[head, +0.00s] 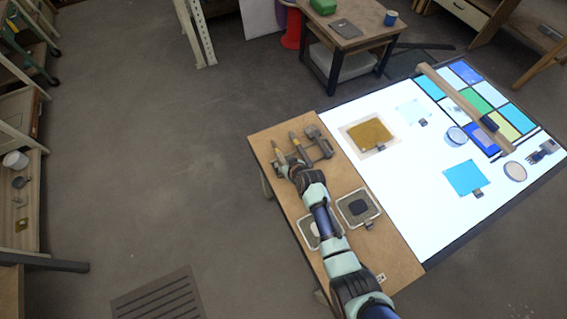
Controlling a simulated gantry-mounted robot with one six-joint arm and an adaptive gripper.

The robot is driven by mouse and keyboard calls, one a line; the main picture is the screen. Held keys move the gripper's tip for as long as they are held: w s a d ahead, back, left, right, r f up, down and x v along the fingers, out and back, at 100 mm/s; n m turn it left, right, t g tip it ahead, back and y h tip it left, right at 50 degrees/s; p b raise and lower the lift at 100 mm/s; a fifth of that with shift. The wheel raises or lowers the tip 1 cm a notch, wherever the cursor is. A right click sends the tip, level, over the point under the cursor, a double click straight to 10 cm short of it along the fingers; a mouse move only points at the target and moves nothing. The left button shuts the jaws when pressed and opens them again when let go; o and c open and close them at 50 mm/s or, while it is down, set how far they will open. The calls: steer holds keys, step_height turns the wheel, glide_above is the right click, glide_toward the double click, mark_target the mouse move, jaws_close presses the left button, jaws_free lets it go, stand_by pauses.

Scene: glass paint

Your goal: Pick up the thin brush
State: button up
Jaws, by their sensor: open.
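Several brushes lie side by side at the far end of the wooden side bench (262,140), apparently on a small rack (304,160). One slim brush with a pale tip (278,151) is at the left, another slim one (295,140) is in the middle, and a broader, darker one (313,132) is at the right. Which of the slim ones is the thinnest I cannot tell. My gripper (290,166) is over the near end of the brushes, close to the left one. Its fingers are small and dark here, and contact with a handle cannot be made out.
Two square trays (372,212) stand on the bench near my arm. To the right is a bright light table (408,175) with a gold sheet (369,133), a blue sheet (464,178), round dishes and a coloured glass panel (475,98) crossed by a wooden bar (450,92).

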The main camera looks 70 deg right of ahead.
jaws_close()
